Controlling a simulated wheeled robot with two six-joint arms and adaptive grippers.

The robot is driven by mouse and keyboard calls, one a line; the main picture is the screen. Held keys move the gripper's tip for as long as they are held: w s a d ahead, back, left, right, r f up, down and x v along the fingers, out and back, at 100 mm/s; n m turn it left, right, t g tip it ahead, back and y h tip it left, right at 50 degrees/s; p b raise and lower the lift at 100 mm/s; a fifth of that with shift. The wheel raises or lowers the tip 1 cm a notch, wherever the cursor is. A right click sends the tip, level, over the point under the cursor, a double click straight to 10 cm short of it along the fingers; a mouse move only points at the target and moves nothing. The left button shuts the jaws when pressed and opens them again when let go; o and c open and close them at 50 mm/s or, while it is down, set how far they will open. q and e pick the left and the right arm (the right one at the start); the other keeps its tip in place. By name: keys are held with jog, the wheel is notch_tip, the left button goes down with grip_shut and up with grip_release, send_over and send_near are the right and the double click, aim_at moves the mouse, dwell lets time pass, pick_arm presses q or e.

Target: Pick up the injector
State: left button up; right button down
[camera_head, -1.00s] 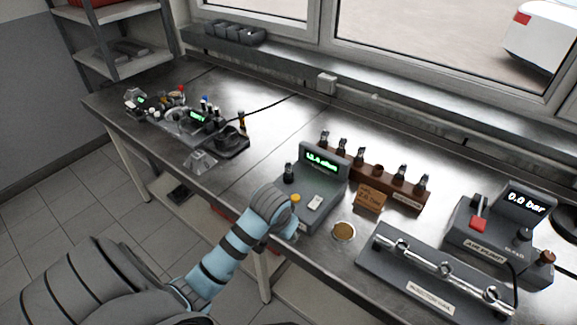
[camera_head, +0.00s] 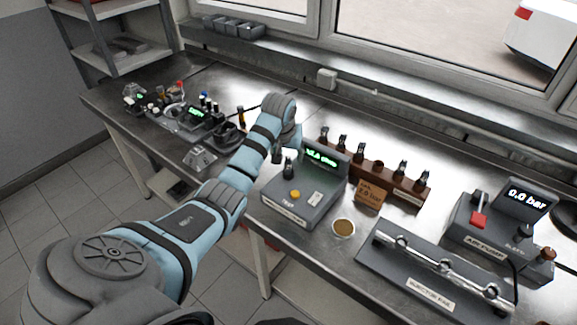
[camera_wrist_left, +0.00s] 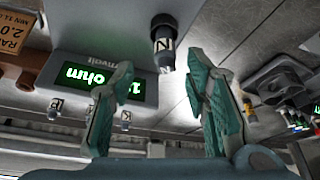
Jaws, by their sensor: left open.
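A small dark injector (camera_head: 288,168) stands upright at the left of the grey ohm tester (camera_head: 305,200), whose green display is lit. In the left wrist view the same injector (camera_wrist_left: 163,45) has a white band with a dark letter, and the lit display (camera_wrist_left: 103,85) is beside it. My left gripper (camera_head: 279,153) is just beside and behind the injector. In the left wrist view my left gripper (camera_wrist_left: 160,95) is open, its two greenish fingers apart with nothing between them; the injector appears beyond the gap, not gripped. My right gripper is not in view.
A small card sign (camera_head: 371,191), a round dish (camera_head: 343,228), an injector rail (camera_head: 420,275) and an air pump (camera_head: 490,225) are at the right. More equipment (camera_head: 190,120) stands at the left.

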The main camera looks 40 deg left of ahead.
aim_at(288, 158)
pick_arm(q)
jog(key=x, duration=0.4)
jog(key=shift+s+a+f, duration=0.1)
jog(key=shift+s+a, duration=0.1)
jog(key=shift+a, duration=0.05)
grip_shut()
notch_tip(288, 158, up, 20)
jog(key=shift+b, duration=0.35)
